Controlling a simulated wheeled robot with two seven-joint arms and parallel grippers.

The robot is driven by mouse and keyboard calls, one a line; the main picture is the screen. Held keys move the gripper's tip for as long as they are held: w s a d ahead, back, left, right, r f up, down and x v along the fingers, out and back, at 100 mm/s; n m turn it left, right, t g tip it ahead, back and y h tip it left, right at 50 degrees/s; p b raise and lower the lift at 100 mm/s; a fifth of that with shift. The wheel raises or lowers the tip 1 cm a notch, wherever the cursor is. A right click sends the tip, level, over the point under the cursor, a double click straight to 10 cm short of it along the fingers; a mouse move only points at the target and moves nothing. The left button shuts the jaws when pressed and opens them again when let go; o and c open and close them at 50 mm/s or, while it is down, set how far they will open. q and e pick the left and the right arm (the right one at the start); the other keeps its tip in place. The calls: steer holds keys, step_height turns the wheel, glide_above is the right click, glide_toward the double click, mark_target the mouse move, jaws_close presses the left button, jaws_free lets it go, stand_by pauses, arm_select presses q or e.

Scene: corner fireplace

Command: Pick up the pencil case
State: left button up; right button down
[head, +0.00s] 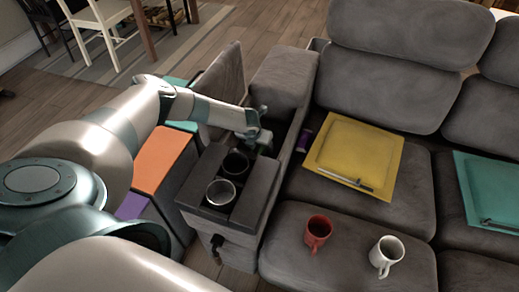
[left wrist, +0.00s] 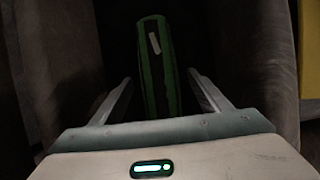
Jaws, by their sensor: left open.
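A long green and dark case (left wrist: 153,50) with a pale label, which looks like the pencil case, lies in a dark recess in the left wrist view. It points away from me, between the two fingers of my left gripper (left wrist: 160,78). The fingers are apart, one on each side of it; I cannot tell whether they touch it. In the head view my left gripper (head: 262,140) is at the storage opening of the sofa's console, behind the cup holders. The case cannot be made out there. My right gripper is not in view.
An orange box (head: 160,160) stands left.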

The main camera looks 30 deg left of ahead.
arm_select(q)
steer(key=shift+w+f, duration=0.1)
steer(key=shift+f, duration=0.1)
steer(key=shift+c, duration=0.4)
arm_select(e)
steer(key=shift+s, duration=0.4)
